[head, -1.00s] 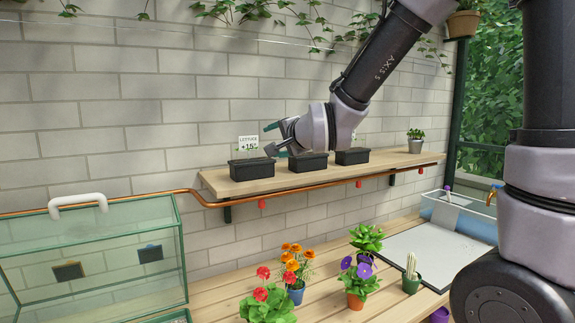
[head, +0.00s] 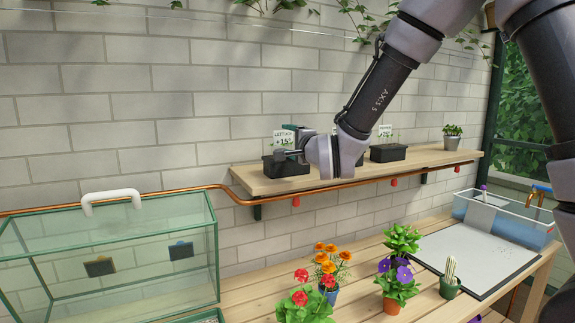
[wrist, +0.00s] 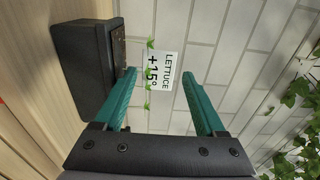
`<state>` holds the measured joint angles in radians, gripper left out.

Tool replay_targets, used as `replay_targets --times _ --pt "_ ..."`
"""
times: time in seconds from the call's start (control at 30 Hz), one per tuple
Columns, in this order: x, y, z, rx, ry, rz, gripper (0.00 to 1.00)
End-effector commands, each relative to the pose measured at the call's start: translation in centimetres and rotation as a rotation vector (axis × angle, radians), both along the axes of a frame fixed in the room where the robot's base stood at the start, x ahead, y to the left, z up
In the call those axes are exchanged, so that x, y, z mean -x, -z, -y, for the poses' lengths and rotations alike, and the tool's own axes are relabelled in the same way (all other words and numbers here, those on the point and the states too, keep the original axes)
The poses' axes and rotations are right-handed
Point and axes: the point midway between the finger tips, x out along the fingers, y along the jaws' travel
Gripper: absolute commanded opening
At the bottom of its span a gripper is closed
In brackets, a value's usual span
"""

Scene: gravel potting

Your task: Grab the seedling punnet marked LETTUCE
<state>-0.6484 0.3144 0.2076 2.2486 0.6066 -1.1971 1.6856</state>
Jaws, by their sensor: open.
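The LETTUCE punnet (head: 286,168) is a black tray on the left part of the wall shelf, with a white "LETTUCE +15°" tag (head: 284,137) standing above it. In the wrist view the punnet (wrist: 78,65) lies at the left, outside the jaws, beside the left finger. The tag (wrist: 160,68) shows between the teal fingers, with small green leaves near it. My gripper (wrist: 159,75) is open and empty. In the head view my gripper (head: 289,145) reaches leftward just above the LETTUCE punnet; contact cannot be told.
The wooden shelf (head: 330,180) also holds a black punnet mostly behind my wrist, a PEPPER punnet (head: 388,153) and a small potted plant (head: 452,137). A copper pipe (head: 350,184) runs along the shelf front. Flower pots and a glass case (head: 120,255) stand below.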

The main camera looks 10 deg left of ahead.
Motion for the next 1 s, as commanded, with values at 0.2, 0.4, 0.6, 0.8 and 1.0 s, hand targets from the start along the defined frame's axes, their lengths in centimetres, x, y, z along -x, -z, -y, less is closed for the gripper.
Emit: replay_targets --times 0.2,0.4,0.6,0.8,1.0 --pt "-2.7 0.2 -1.9 -0.001 0.000 -0.001 0.72" --pt "-3.6 0.2 -2.5 0.001 -0.001 0.001 0.72" --pt "-3.6 0.2 -2.5 0.001 0.000 0.000 0.53" --pt "-3.6 0.2 -2.4 0.001 0.000 -0.001 0.00" --pt "-3.6 0.1 -2.4 0.000 0.000 0.000 0.00"
